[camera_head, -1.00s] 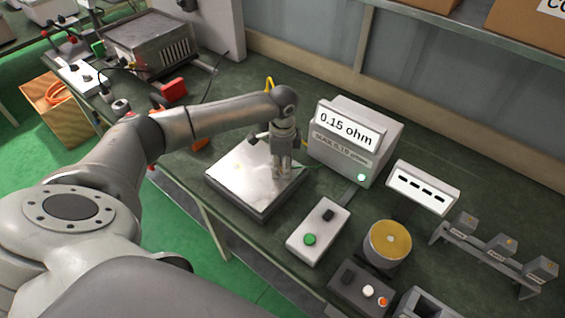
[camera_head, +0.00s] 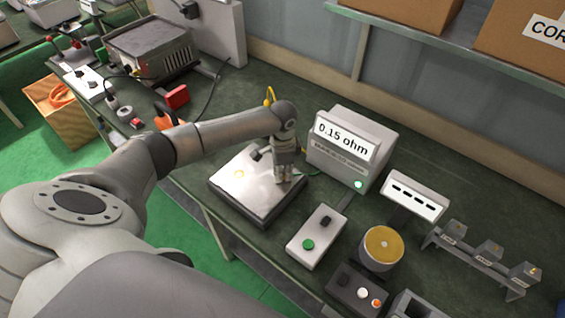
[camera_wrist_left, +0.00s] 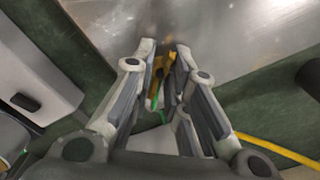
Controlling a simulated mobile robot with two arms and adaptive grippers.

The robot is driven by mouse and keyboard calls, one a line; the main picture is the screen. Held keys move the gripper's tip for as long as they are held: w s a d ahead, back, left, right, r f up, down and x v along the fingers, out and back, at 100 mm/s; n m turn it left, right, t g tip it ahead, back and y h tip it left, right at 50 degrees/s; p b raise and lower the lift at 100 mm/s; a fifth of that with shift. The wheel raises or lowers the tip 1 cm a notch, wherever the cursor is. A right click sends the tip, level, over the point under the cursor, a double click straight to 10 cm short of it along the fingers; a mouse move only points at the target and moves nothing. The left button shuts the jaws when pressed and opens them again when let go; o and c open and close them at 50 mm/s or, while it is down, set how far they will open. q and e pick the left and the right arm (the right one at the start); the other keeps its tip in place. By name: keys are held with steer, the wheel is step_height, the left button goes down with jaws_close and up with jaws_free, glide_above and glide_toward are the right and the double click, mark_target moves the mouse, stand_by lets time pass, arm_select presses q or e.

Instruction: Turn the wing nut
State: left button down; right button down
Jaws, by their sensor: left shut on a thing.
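My left gripper (camera_head: 284,178) points down at the right edge of a shiny metal plate (camera_head: 232,189), beside the ohm meter. In the left wrist view its fingers (camera_wrist_left: 163,58) are closed in around a small yellow-orange piece (camera_wrist_left: 158,72), which appears to be the wing nut. The fingers partly cover it, so its wings and angle cannot be made out. In the head view the gripper hides it. A green wire runs from this spot toward the meter. My right gripper is not in view.
The meter (camera_head: 350,148) reads 0.15 ohm and stands close to the right of my gripper. A box with a green button (camera_head: 318,236) is in front. A gold-topped cylinder (camera_head: 382,246) and a rack of small blocks (camera_head: 482,258) stand to the right. A shelf overhangs the back right.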

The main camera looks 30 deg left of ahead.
arm_select(q)
steer(key=shift+w+n+p, duration=0.1)
steer(key=shift+n+p, duration=0.4)
steer(key=shift+n, duration=0.2)
steer(key=c, duration=1.4)
jaws_free()
steer(key=shift+r, duration=0.1)
step_height(320, 180, up, 12)
steer(key=shift+f, duration=0.1)
